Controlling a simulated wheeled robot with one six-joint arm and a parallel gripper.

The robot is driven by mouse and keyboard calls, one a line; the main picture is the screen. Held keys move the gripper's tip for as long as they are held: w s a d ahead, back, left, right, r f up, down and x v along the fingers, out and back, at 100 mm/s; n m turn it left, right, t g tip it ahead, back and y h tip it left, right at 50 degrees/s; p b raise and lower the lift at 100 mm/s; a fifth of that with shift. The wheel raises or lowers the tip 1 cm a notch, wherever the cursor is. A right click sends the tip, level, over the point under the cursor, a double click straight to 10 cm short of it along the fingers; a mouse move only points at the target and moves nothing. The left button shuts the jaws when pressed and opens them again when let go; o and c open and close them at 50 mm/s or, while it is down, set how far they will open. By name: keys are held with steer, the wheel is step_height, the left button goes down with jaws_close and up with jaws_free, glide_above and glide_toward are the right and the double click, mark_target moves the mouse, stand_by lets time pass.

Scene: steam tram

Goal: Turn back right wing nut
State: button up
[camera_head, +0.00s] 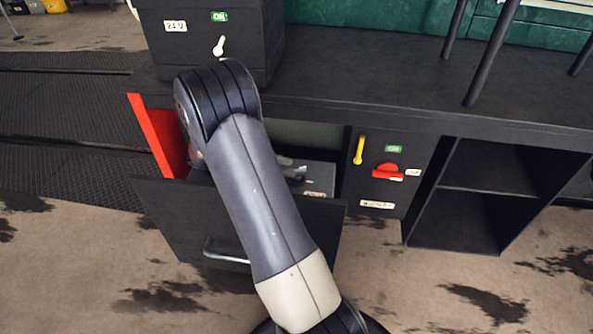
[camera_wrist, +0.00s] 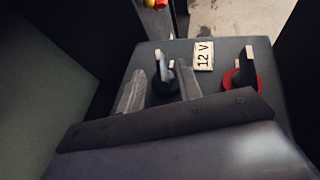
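A grey battery with a 12 V label (camera_wrist: 204,55) stands in the open drawer (camera_head: 265,225); part of the battery (camera_head: 320,180) shows beside my arm in the head view. In the wrist view it carries a black wing nut (camera_wrist: 164,78) left of the label and another dark wing nut on a red ring (camera_wrist: 242,76) to the right. My gripper (camera_wrist: 160,72) is open, one finger on each side of the left black wing nut, with gaps visible. I cannot tell how deep the fingers reach. In the head view my arm hides the gripper.
The drawer sits under a dark bench (camera_head: 400,100) with a red side panel (camera_head: 160,135) on its left. Right of it is a panel with a yellow lever (camera_head: 359,149) and red knob (camera_head: 387,170), then empty shelves (camera_head: 490,165). A 24 V box (camera_head: 210,40) stands above.

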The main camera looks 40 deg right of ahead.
mark_target(294, 169)
steer(key=shift+x, duration=1.95)
steer(key=shift+c, duration=0.4)
jaws_close()
